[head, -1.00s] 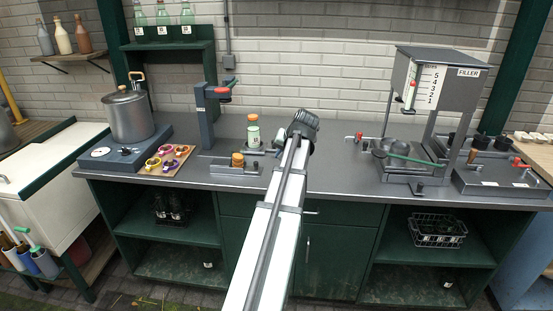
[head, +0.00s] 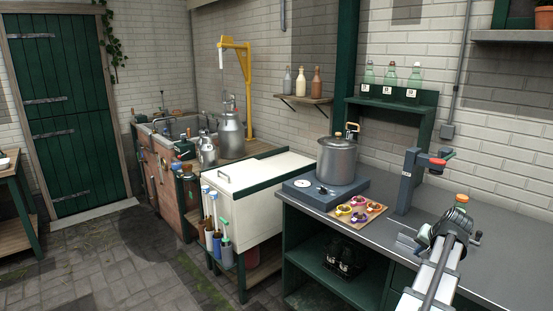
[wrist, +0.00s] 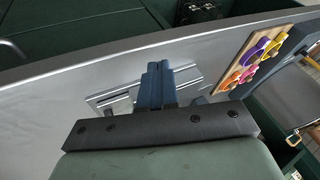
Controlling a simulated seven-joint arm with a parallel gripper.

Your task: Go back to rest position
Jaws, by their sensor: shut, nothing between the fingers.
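My arm rises from the lower right of the head view, over the front of the grey bench (head: 290,195). Its dark ribbed wrist end (head: 452,220) shows there, but the fingertips cannot be made out. In the wrist view, the blue-grey fingers of my gripper (wrist: 156,80) are together with nothing between them. They point over the bench top and a flat metal fixture (wrist: 110,102). I cannot tell how high above the fixture they are.
A steel pot (head: 337,160) stands on a blue-grey base beside a wooden board (head: 371,212) with coloured rings. A post press (head: 407,182) and an orange-capped bottle (head: 462,199) are close to my arm. A white chest (head: 265,175) and open paved floor (head: 110,265) are left.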

